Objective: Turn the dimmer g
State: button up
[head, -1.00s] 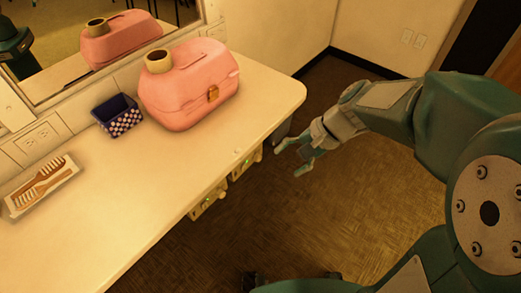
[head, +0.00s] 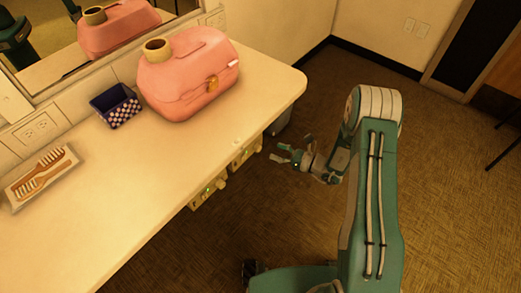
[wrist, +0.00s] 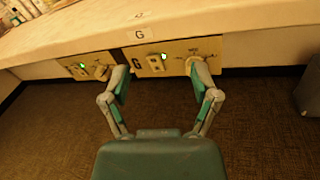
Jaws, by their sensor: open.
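The dimmer g panel (wrist: 172,50) is a cream plate under the counter edge, with a green light and a small G label above it. It faces me in the wrist view. A pale knob appears at its right part, partly hidden by my right finger. In the head view the panel (head: 245,153) shows at a steep angle below the counter's front edge. My gripper (wrist: 158,80) is open and empty, its two fingers spread before the panel. In the head view my gripper (head: 280,153) is right of the panel, with a gap between them.
A second panel (wrist: 90,66) with a green light and knob sits left of dimmer g. The counter (head: 190,150) above holds a pink case (head: 190,80), a checkered box (head: 117,107) and combs (head: 42,176). A grey bin (wrist: 309,90) stands at right. Floor in front is clear.

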aim_at(260, 150)
notch_tip(260, 150, down, 8)
jog(key=d+m+t+h, duration=0.2)
jog(key=m+t, duration=0.2)
jog(key=m, duration=0.1)
jog(key=x, duration=1)
jog(key=shift+w+a+f, duration=0.15)
jog(key=shift+w, duration=0.1)
grip_shut()
